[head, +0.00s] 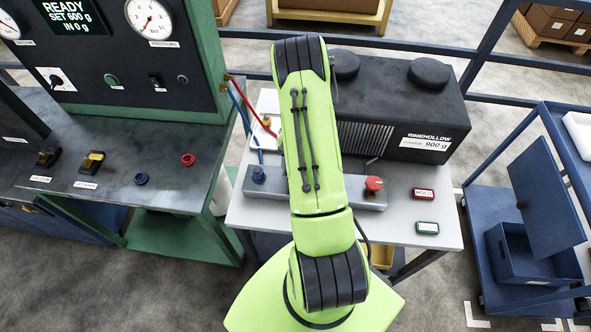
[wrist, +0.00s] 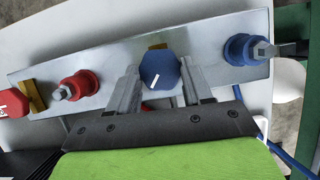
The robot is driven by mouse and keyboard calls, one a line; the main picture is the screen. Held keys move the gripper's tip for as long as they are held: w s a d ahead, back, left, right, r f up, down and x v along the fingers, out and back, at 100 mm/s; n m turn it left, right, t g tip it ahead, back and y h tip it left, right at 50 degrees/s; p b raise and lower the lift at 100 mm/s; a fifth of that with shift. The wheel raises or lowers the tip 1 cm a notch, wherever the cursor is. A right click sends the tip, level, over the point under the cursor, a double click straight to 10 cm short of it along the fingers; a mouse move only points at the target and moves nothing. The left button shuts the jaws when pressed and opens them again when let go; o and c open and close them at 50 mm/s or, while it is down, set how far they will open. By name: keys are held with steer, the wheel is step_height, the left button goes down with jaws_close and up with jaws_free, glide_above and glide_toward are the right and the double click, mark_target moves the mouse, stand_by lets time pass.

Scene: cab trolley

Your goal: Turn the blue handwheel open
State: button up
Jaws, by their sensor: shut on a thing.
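The blue handwheel (wrist: 160,70) is a six-sided knob with a white mark on its face, in the middle of the wrist view. It stands on a grey metal manifold bar (wrist: 112,62), beside a small yellow piece. My gripper (wrist: 160,80) is shut on the handwheel, one finger on each side. The white mark points down and to the left in that view. In the head view my green arm hides the handwheel and my gripper; the bar (head: 225,188) shows on both sides of the arm.
A blue fitting (wrist: 240,50) and a red fitting (wrist: 75,87) flank the handwheel. A red handwheel (head: 373,184) sits at the bar's right end. A black Rimehollow unit (head: 420,95) stands behind. Red and blue hoses run left to the green-framed panel bench (head: 150,116).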

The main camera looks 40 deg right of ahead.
steer(key=n+g+h+b, duration=0.1)
steer(key=n, duration=0.2)
steer(key=shift+w+a+n, duration=0.1)
steer(key=shift+w+n, duration=0.05)
steer(key=shift+n, duration=0.15)
steer(key=shift+a+n+g+h+b, duration=0.1)
steer(key=shift+n+g+h+b, duration=0.4)
steer(key=shift+n, duration=1.5)
steer(key=shift+h, duration=0.3)
steer(key=o, duration=1)
steer(key=shift+o, duration=0.2)
steer(key=p+v, duration=0.1)
steer(key=v, duration=1.4)
steer(key=shift+r, duration=0.45)
